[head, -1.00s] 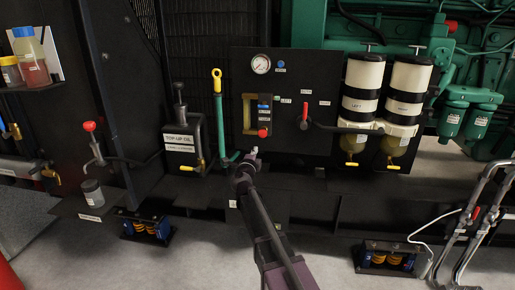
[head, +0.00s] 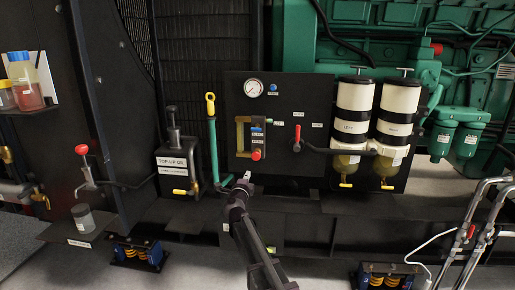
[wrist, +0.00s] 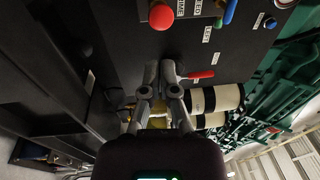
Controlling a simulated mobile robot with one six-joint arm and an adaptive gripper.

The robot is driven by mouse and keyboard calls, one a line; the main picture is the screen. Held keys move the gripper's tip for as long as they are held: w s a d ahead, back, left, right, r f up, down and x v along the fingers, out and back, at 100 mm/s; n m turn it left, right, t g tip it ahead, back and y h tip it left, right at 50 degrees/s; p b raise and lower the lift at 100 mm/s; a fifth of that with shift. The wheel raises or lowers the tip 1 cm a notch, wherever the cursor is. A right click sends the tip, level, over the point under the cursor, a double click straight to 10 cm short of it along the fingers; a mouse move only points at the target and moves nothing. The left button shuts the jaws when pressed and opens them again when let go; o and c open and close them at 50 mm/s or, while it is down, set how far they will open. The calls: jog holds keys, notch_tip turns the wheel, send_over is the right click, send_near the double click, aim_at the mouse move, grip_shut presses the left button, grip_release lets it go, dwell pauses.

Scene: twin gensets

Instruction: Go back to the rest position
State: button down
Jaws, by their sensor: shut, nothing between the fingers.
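My gripper (head: 244,181) is in front of the lower edge of the black filter panel (head: 232,95) in the head view, with my arm reaching up from the bottom. In the wrist view my gripper (wrist: 160,72) has its fingers together with nothing between them. It points toward the panel, near the red-handled valve (head: 297,137) and the red knob (head: 256,155). The red knob also shows in the wrist view (wrist: 161,15). I cannot tell the exact gap between the fingertips and the panel.
Two white-and-black filters (head: 352,110) labelled LEFT and RIGHT hang on the right of the panel. Metal tube rails (head: 470,235) rise at right. A shelf with bottles (head: 27,82) is far left.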

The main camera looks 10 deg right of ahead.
jog(key=s+a+f+n+g+y, duration=0.4)
jog(key=s+f+n+y, duration=0.25)
jog(key=n, duration=0.25)
jog(key=s+a+f+n+g+y, duration=0.3)
jog(key=s+f+n+y, duration=0.3)
jog(key=n, duration=0.4)
jog(key=s+d+f+n+g+h, duration=0.15)
jog(key=s+d+g, duration=0.25)
jog(key=s, duration=0.4)
jog(key=s+d+f+n+g+h+p, duration=0.1)
jog(key=s+d+f+g+h, duration=0.15)
jog(key=s, duration=0.55)
jog(key=s+d+f+n+g+h, duration=0.1)
jog(key=s+d+f+g, duration=0.25)
jog(key=s, duration=0.45)
notch_tip(320, 180, up, 36)
jog(key=p, duration=3.5)
jog(key=shift+w+d+f+g, duration=0.2)
jog(key=shift+d+g, duration=0.2)
